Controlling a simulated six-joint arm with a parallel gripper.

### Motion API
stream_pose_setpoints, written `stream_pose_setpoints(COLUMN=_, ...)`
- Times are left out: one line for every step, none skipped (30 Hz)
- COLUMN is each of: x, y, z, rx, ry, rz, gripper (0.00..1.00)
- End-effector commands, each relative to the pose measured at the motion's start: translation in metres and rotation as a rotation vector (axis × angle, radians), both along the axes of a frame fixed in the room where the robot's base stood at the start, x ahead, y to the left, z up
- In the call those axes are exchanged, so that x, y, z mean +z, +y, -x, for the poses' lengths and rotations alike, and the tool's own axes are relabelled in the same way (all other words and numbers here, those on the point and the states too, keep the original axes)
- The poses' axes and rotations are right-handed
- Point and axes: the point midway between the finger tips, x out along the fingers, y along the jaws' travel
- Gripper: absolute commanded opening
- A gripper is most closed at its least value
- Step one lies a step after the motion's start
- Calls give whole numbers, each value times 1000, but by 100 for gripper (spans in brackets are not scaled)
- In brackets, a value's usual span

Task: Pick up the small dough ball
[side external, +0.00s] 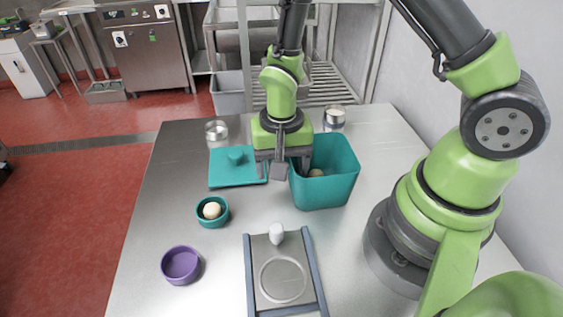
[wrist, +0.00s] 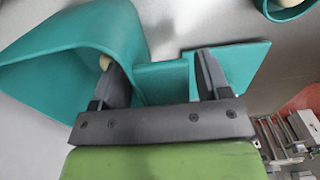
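A pale dough ball (side external: 316,173) lies inside the teal bin (side external: 335,190), mostly hidden by its wall. Another pale dough ball (side external: 212,210) sits in a small teal bowl (side external: 222,220). I cannot tell which is the smaller. My gripper (side external: 290,172) is at the bin's left rim, fingers apart and empty. In the wrist view my gripper (wrist: 153,60) has its left finger over the bin (wrist: 55,55), beside a partly covered dough ball (wrist: 105,61). Its right finger is outside the bin, near the flat teal lid (wrist: 245,70).
The teal lid (side external: 222,180) with a knob lies left of the bin. A purple bowl (side external: 181,265) stands at front left. A metal tray (side external: 262,290) with a white rounded piece (side external: 276,233) is at front. Glass jars (side external: 217,134) (side external: 334,119) stand behind.

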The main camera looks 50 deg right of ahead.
Motion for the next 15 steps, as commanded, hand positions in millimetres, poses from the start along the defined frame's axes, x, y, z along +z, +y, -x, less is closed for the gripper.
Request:
stream_pose_setpoints(x=0, y=0, z=0, rx=0, ry=0, rz=0, gripper=69)
stream_pose_setpoints(x=0, y=0, z=0, rx=0, ry=0, rz=0, gripper=69)
stream_pose_setpoints(x=0, y=0, z=0, rx=0, ry=0, rz=0, gripper=69)
stream_pose_setpoints(x=0, y=0, z=0, rx=0, ry=0, rz=0, gripper=69)
stream_pose_setpoints(x=0, y=0, z=0, rx=0, ry=0, rz=0, gripper=69)
stream_pose_setpoints(x=0, y=0, z=0, rx=0, ry=0, rz=0, gripper=69)
stream_pose_setpoints(x=0, y=0, z=0, rx=0, ry=0, rz=0, gripper=69)
stream_pose_setpoints(x=-1, y=0, z=0, rx=0, ry=0, rz=0, gripper=69)
stream_pose_setpoints(x=-3, y=0, z=0, rx=0, ry=1, rz=0, gripper=69)
stream_pose_setpoints(x=-3, y=0, z=0, rx=-1, ry=0, rz=0, gripper=69)
stream_pose_setpoints(x=1, y=0, z=-1, rx=-1, ry=-4, rz=-1, gripper=69)
stream_pose_setpoints(x=7, y=0, z=-1, rx=-1, ry=-5, rz=-1, gripper=69)
stream_pose_setpoints(x=11, y=0, z=-1, rx=0, ry=-6, rz=-1, gripper=69)
stream_pose_setpoints(x=16, y=0, z=-1, rx=0, ry=-6, rz=-1, gripper=69)
stream_pose_setpoints(x=24, y=0, z=-1, rx=-1, ry=-8, rz=-1, gripper=69)
